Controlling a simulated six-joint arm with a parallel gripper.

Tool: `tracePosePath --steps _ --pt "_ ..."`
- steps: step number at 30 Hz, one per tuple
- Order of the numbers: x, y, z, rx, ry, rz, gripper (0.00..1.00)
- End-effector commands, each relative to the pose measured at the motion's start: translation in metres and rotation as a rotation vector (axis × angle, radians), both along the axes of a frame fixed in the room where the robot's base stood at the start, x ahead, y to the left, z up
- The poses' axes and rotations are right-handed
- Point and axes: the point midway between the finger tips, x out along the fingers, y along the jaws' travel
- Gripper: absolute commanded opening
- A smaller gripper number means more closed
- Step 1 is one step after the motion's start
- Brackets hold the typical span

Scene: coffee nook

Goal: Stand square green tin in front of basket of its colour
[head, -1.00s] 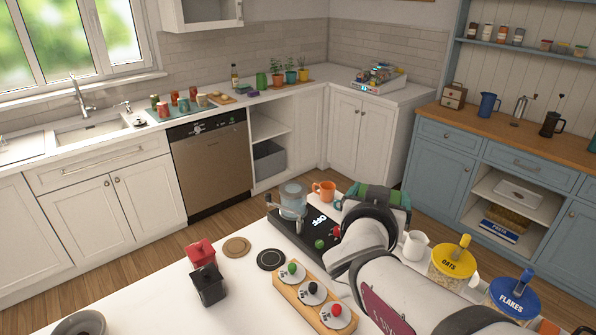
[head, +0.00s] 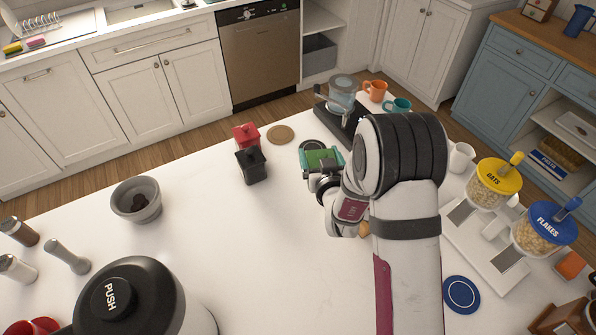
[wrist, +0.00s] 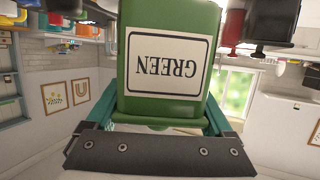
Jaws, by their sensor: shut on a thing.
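My gripper (head: 320,166) is shut on the square green tin (head: 322,157), with a teal finger on either side of it. In the wrist view the tin (wrist: 170,65) fills the middle, and its white label reading GREEN appears upside down. In the head view the tin is seen from above, over the white counter just right of a black square container (head: 251,166) and a red one (head: 245,137). My arm hides part of it, and I cannot tell how high it is held. I cannot make out a green basket in these views.
A brown round coaster (head: 281,134) lies behind the tin, and a dark scale with a glass jug (head: 342,94) stands at the back. A grey bowl (head: 137,199) and a PUSH-lidded canister (head: 130,295) are on the left.

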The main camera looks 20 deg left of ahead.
Motion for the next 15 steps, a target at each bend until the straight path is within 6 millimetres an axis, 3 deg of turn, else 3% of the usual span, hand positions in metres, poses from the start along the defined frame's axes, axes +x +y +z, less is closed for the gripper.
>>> tracePosePath --steps 3,6,15 --pt "0.002 0.036 -0.021 -0.001 0.000 0.003 0.16" --pt "0.004 0.054 -0.032 0.000 -0.001 0.001 0.16" --pt "0.005 0.061 -0.075 -0.001 0.000 -0.004 0.16"
